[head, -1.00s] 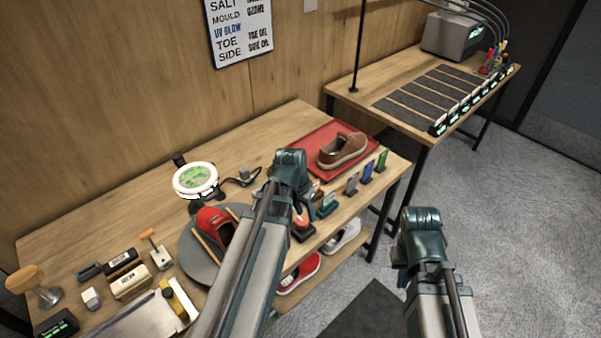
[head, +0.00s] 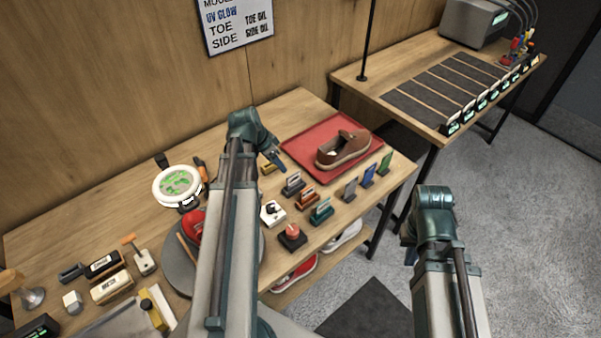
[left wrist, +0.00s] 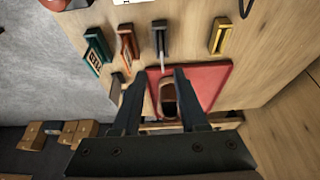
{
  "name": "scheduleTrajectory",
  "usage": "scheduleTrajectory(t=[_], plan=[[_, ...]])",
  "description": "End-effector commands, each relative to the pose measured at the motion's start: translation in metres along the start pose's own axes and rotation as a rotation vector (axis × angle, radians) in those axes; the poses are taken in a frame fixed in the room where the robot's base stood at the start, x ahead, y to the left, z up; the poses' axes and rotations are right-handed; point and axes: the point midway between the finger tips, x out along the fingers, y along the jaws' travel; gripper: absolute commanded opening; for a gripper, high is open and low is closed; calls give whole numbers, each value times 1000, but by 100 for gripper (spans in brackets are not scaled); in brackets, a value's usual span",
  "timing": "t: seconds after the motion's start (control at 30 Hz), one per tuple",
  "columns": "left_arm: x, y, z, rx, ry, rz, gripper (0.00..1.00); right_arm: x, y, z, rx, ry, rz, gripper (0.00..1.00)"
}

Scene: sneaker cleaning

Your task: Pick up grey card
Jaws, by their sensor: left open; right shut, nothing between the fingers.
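Small cards stand in holders on the table. One grey card in a dark holder (head: 293,182) stands between a yellow one (head: 268,169) and an orange one (head: 307,198). A taller grey card (head: 350,188) stands upright beside a blue card (head: 367,176). In the left wrist view the grey card in its holder (left wrist: 159,40) is beyond the fingertips, seen nearly edge-on. My left gripper (head: 277,160) is open and empty, above the table behind the holders; its fingers show in the left wrist view (left wrist: 157,73). My right gripper (head: 410,255) is shut and empty, off the table's right side.
A red tray (head: 298,140) holding a brown shoe (head: 343,150) lies close behind the cards. A teal card (head: 321,211), a green card (head: 385,163), a white knob box (head: 272,212) and a red-topped box (head: 291,236) stand nearby. My left arm partly hides a red sneaker.

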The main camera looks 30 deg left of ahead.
Motion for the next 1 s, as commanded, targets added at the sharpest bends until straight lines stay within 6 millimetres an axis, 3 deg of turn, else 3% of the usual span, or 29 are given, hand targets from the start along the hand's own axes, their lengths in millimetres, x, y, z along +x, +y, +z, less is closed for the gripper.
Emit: scheduleTrajectory(t=[0.37,1.0], plan=[[5,-3,1,5,4,-1,42,5,0,0,0,0,0,0],[86,-2,1,5,4,-1,42,80,-8,-5,2,0,0,0]])
